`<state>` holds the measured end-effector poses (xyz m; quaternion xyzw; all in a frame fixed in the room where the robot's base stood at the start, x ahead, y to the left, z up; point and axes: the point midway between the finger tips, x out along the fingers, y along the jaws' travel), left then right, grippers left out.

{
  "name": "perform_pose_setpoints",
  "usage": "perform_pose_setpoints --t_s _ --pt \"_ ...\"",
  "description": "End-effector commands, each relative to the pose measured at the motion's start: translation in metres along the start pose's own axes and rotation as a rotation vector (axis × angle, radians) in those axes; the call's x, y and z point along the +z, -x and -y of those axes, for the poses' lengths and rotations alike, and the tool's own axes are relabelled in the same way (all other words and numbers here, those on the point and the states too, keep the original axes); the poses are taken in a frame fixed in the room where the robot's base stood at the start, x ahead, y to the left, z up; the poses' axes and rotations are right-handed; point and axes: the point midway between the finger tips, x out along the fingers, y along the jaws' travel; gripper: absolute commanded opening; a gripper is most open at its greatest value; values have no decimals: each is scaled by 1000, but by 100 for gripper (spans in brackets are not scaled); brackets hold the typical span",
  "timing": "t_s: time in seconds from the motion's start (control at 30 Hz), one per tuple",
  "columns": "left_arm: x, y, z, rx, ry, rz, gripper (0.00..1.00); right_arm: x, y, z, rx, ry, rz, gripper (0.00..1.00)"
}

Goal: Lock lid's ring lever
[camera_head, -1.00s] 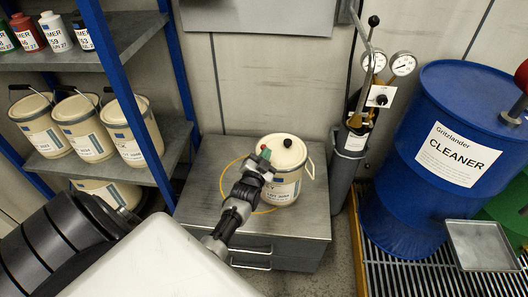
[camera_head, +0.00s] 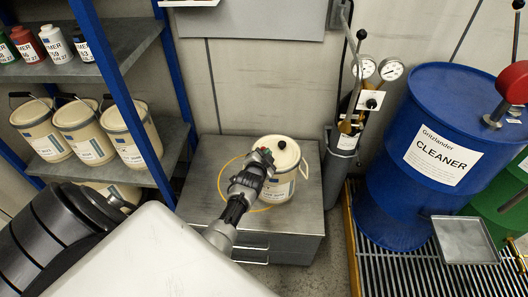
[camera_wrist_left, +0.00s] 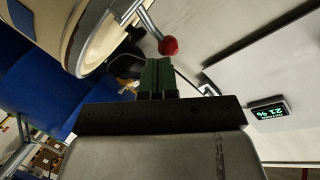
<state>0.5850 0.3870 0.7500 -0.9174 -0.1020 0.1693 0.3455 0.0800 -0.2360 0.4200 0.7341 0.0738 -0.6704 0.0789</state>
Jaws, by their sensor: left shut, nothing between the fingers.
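The cream pail (camera_head: 283,188) stands on the grey cabinet, with its round lid (camera_head: 291,158) on top and a black knob (camera_head: 281,144) on the lid. My left gripper (camera_head: 266,157) is over the left side of the lid and covers part of it. In the left wrist view, its green fingers (camera_wrist_left: 156,76) are shut and empty. The ring lever there is a silver rod (camera_wrist_left: 149,22) ending in a red ball (camera_wrist_left: 168,46), just beyond the fingertips. I cannot tell whether they touch. The lever is mostly hidden in the head view. My right gripper is not in view.
The grey cabinet (camera_head: 305,215) has bare room right of the pail. A grey cylinder with gauges (camera_head: 339,165) stands behind right, and a blue drum (camera_head: 400,200) farther right. Shelves with pails (camera_head: 130,135) stand at left. The wrist view shows a small green-digit display (camera_wrist_left: 268,113).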

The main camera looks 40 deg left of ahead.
Motion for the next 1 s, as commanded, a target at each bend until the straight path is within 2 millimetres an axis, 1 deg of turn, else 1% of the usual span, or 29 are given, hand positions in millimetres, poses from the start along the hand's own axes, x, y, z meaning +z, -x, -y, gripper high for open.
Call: perform_pose_setpoints --t_s 0.03,0.2,0.57,0.83,1.0 --pt "-3 -1 1 11 -10 16 0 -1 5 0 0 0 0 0" --pt "-4 -5 0 50 -49 72 0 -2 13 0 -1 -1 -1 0" --pt "-5 -14 -7 139 -137 196 0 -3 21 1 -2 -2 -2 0" --pt "-4 -14 -7 137 -137 194 0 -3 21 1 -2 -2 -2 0" --pt "-8 -12 -2 137 -137 194 0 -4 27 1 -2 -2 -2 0"
